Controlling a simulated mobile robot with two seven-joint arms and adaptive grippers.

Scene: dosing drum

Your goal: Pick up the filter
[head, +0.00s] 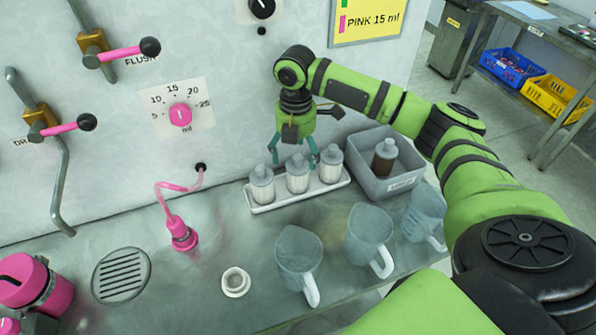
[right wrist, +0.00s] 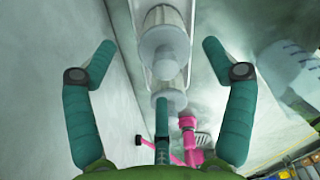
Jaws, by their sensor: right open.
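Three white filters with grey tops stand upright in a white tray (head: 262,208) on the bench: a left one (head: 262,186), a middle one (head: 297,175) and a right one (head: 331,164). My right gripper (head: 294,157) points down by the tray, close to the wall panel. It is open and empty. In the right wrist view its teal fingers are spread on either side of one filter (right wrist: 165,50), without visible contact; another filter (right wrist: 168,101) is near the lower finger. Which filter is between the fingers I cannot tell for sure. My left gripper is out of view.
A grey bin (head: 400,185) holding a brown-bodied filter (head: 384,155) stands right of the tray. Several clear jugs (head: 299,251) stand in front. A pink nozzle with a hose (head: 181,235), a small white ring (head: 235,281) and a drain grate (head: 121,275) are to the left.

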